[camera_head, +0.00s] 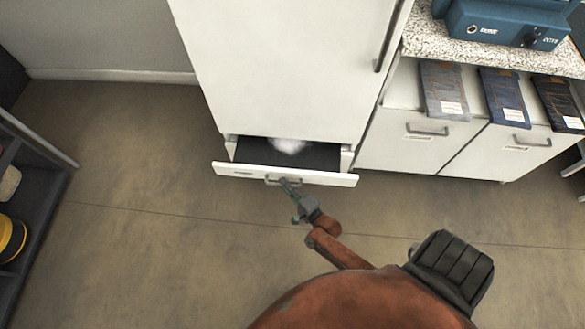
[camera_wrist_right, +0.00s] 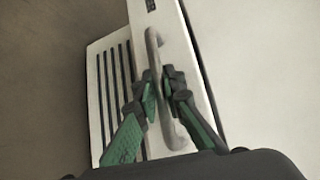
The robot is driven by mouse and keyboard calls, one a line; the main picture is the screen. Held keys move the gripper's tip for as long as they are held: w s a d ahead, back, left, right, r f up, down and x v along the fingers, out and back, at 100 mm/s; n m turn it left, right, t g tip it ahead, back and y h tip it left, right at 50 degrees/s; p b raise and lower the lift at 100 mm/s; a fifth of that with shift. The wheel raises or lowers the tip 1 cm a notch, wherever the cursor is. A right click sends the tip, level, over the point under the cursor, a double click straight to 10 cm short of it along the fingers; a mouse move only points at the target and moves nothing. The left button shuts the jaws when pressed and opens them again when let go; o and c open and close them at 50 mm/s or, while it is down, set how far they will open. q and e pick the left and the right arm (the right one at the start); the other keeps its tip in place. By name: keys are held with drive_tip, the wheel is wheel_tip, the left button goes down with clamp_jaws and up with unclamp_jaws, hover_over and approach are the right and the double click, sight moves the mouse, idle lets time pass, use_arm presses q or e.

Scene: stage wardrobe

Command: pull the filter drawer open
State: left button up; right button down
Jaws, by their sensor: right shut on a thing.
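The filter drawer (camera_head: 330,178) is at the foot of a tall white cabinet (camera_head: 280,70). It stands partly pulled out, its dark interior showing with a white fluffy clump (camera_head: 289,146) at the back. My right gripper (camera_head: 289,184) is at the drawer's grey bar handle (camera_head: 270,181). In the right wrist view its green-sided fingers (camera_wrist_right: 159,90) are shut on the curved handle (camera_wrist_right: 152,48), one on each side. The drawer front (camera_wrist_right: 198,85) runs behind the handle in that view. My left gripper is not in view.
White low cabinets (camera_head: 405,150) with folded jeans (camera_head: 443,90) draped over the top stand to the right. A blue box (camera_head: 505,25) sits on the speckled counter (camera_head: 440,45). A dark shelf (camera_head: 40,215) is at far left. The floor (camera_head: 150,230) before the drawer is clear.

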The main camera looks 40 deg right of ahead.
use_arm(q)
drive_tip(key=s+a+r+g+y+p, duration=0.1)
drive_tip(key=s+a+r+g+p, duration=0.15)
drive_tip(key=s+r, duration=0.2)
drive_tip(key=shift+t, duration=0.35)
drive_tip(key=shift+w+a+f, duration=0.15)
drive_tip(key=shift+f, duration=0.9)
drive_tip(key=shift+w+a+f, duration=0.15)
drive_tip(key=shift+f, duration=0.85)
use_arm(e)
drive_tip(key=s+a, duration=0.8)
drive_tip(key=a, duration=0.1)
drive_tip(key=shift+w, duration=0.1)
drive_tip(key=c, duration=2.3)
unclamp_jaws()
